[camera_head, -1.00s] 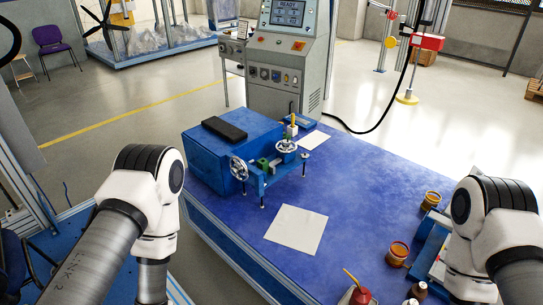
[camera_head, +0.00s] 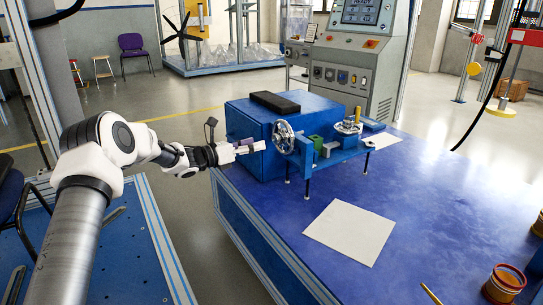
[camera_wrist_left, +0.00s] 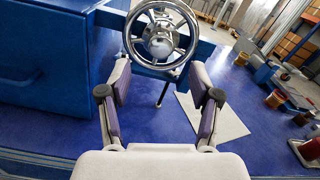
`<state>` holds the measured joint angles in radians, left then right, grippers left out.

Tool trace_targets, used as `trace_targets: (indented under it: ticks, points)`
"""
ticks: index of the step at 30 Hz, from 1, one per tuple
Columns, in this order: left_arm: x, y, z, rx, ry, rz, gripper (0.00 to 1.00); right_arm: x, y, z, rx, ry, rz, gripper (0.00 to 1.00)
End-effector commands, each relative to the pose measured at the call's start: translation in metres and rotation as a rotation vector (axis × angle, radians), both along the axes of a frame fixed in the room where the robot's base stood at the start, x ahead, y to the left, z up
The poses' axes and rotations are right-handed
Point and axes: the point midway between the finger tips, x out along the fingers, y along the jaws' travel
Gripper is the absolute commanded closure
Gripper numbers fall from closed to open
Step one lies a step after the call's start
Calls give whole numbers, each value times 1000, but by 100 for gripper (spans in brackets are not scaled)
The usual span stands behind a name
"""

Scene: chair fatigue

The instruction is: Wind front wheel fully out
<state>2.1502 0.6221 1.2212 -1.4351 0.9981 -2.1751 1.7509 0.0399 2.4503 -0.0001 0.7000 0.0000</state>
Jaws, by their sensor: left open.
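The front wheel, a chrome spoked handwheel (camera_head: 283,137), stands upright at the left end of the blue fixture (camera_head: 330,152). My left gripper (camera_head: 251,147) is just left of it, pointing at its face, open and empty. In the left wrist view the wheel (camera_wrist_left: 158,44) is ahead of the open fingers (camera_wrist_left: 161,82), its hub roughly centred between them. I cannot tell whether the fingers touch it. A second handwheel (camera_head: 348,126) lies flat at the fixture's right end. My right gripper is not in view.
A blue box (camera_head: 255,110) with a black pad (camera_head: 275,102) stands close behind the wheel. A white sheet (camera_head: 350,232) lies on the blue table (camera_head: 440,210). An orange-brown jar (camera_head: 505,283) stands at the lower right. The table's middle is clear.

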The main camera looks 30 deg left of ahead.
Motion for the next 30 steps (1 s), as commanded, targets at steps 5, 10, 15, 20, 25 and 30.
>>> trace_targets:
  ticks: [5, 10, 15, 20, 25, 30]
  points:
    - [30, -21, -4, 2, 3, -4, 37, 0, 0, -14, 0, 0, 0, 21]
    - [52, -33, -3, -2, 6, -2, 37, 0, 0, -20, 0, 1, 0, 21]
    - [57, -35, 0, -7, 6, -1, 37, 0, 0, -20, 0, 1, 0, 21]
    - [56, -35, 0, -7, 6, -1, 51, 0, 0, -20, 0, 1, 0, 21]
    - [56, -35, 0, -8, 7, -1, 97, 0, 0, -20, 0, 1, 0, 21]
    - [56, -35, 0, -9, 8, -1, 97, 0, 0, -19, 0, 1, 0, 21]
